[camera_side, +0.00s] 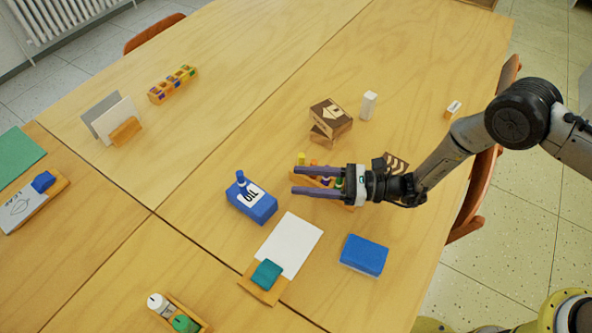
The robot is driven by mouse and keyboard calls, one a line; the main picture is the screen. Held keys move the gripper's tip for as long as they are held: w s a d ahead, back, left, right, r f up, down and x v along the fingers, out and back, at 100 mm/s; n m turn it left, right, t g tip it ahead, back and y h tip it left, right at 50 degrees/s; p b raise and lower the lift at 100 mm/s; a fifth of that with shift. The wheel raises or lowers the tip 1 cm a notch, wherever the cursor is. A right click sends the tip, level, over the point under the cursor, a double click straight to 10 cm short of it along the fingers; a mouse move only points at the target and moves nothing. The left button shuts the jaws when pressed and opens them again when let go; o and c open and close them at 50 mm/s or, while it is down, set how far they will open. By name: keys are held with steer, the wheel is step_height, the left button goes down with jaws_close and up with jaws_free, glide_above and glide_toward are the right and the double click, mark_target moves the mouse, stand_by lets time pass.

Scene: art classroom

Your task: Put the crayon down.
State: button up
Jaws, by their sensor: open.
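A blue crayon-like stick (241,178) stands upright at a blue box (252,206) with a white number label, left of my gripper; whether it is set into the box or stands behind it is hard to tell. My gripper (297,181) has its two purple fingers spread apart, pointing left, with nothing visible held between them. It is over a wooden rack (349,208) with several small coloured pieces, yellow, orange, blue and green. The fingers hide part of the rack. I cannot tell for sure which piece is the task's crayon.
Brown blocks (331,113) and a white upright block (369,105) stand behind my gripper. A white sheet (290,243) with a teal block (267,273) and a blue block (364,254) lie in front.

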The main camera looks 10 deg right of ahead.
steer(key=shift+d, duration=0.15)
steer(key=s+d+r+n+g+h, duration=0.1)
steer(key=s+d+r+n+g, duration=0.1)
steer(key=s+r+n+g, duration=0.3)
steer(key=s+d+r+n+h, duration=0.1)
steer(key=s+d+r+n, duration=0.15)
steer(key=r, duration=0.45)
steer(key=s+d+r+n+g+h, duration=0.1)
steer(key=s+d+r+n+g, duration=0.2)
steer(key=r, duration=0.4)
steer(key=s+d+r+n+t+h, duration=0.2)
steer(key=s+d+n+t+h, duration=0.2)
steer(key=d, duration=1.1)
steer(key=s+d+r+n+t+h, duration=0.2)
steer(key=s+d+n+t+h, duration=0.2)
steer(key=d, duration=1.1)
steer(key=s+n+h, duration=0.3)
steer(key=s+h, duration=0.3)
steer(key=s, duration=0.1)
steer(key=shift+s+d+r, duration=0.15)
steer(key=shift+s+d, duration=0.15)
